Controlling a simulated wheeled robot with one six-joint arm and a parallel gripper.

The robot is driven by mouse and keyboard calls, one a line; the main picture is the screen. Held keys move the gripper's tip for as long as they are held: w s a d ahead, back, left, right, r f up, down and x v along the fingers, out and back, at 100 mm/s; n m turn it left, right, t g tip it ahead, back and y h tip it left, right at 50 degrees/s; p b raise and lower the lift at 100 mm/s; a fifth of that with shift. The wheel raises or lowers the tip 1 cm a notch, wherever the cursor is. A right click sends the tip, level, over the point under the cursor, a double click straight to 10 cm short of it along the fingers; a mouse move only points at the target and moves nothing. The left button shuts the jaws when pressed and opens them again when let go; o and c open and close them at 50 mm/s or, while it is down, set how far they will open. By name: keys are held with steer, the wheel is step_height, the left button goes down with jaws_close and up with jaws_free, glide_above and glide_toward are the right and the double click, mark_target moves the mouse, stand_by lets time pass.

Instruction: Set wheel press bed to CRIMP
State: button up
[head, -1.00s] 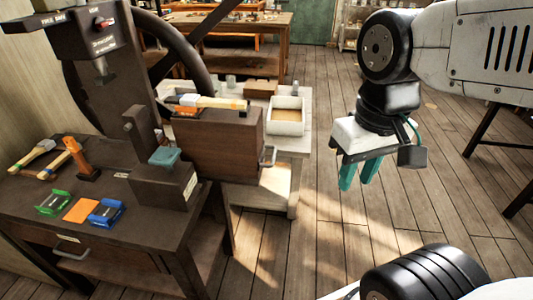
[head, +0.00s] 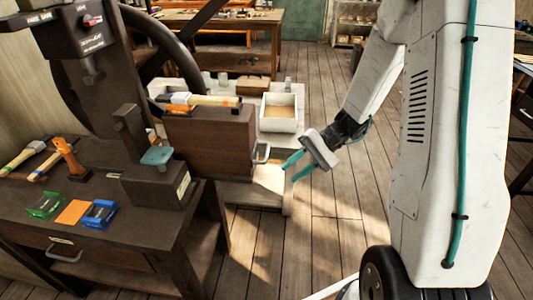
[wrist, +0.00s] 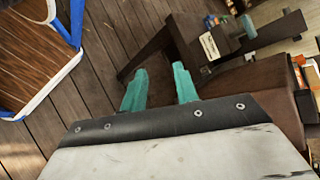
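The wheel press stands at the left, with a dark column (head: 85,75), a large dark handwheel (head: 160,50) and a red knob (head: 91,20) on its head. The labels there are too small to read. A dark block (head: 160,187) with a pale label sits at the bench's front right corner, topped by a teal piece (head: 157,156). The block (wrist: 222,42) and teal piece (wrist: 247,25) also show in the wrist view. My gripper (head: 289,171) is open and empty, in the air right of the block and cabinet. Its teal fingers (wrist: 160,72) are apart.
Green (head: 45,205) and blue (head: 98,214) trays lie on the bench. A white bin (head: 280,112) stands behind.

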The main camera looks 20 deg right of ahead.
steer(key=w+d+f+m+t+y, duration=0.1)
steer(key=w+d+f+t+y, duration=0.15)
steer(key=w+f+t, duration=0.35)
steer(key=n+t, duration=0.1)
steer(key=t, duration=0.2)
glide_toward(267, 151)
steer(key=x, duration=0.3)
steer(key=shift+h, duration=0.45)
steer(key=x, duration=0.7)
steer(key=shift+s+a+f, duration=0.1)
jaws_close()
